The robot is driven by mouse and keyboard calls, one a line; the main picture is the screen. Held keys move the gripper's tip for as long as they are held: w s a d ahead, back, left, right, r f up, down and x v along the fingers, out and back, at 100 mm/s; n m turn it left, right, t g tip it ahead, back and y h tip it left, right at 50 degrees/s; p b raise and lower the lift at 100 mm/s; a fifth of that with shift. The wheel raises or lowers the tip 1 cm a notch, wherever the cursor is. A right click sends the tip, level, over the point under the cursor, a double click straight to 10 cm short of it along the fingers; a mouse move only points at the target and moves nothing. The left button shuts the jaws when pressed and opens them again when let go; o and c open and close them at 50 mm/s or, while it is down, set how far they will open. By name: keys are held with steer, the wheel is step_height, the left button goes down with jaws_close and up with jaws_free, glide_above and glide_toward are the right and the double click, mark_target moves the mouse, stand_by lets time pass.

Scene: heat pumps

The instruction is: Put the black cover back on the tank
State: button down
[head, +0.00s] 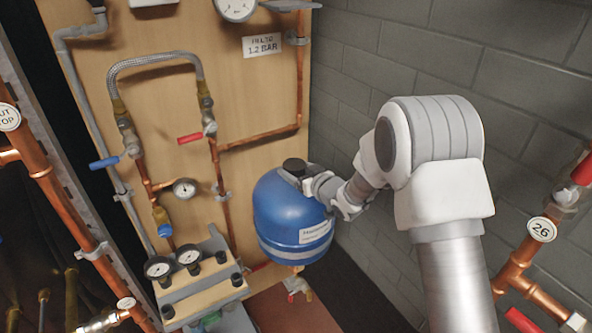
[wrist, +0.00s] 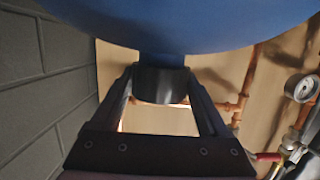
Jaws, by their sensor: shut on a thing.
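The blue tank (head: 290,215) with a white label stands in front of the wooden board. The black cover (head: 294,166) is at the top of the tank. My gripper (head: 300,176) reaches in from the right, just above the tank's upper right side. In the wrist view my gripper (wrist: 160,88) is shut on the black cover (wrist: 160,86), with one finger on each side. The blue tank (wrist: 180,22) fills the top of that view, and a short blue neck shows between it and the cover. I cannot tell whether the cover is fully seated on the neck.
Copper pipes, a braided hose (head: 155,60) and gauges (head: 185,188) are on the board behind and left of the tank. A grey block wall (head: 400,70) is at the right.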

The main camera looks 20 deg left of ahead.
steer(key=shift+f+b, duration=0.5)
steer(key=shift+b, duration=0.15)
stand_by(0.4)
jaws_free()
steer(key=shift+d, duration=0.1)
steer(key=shift+v, duration=4.2)
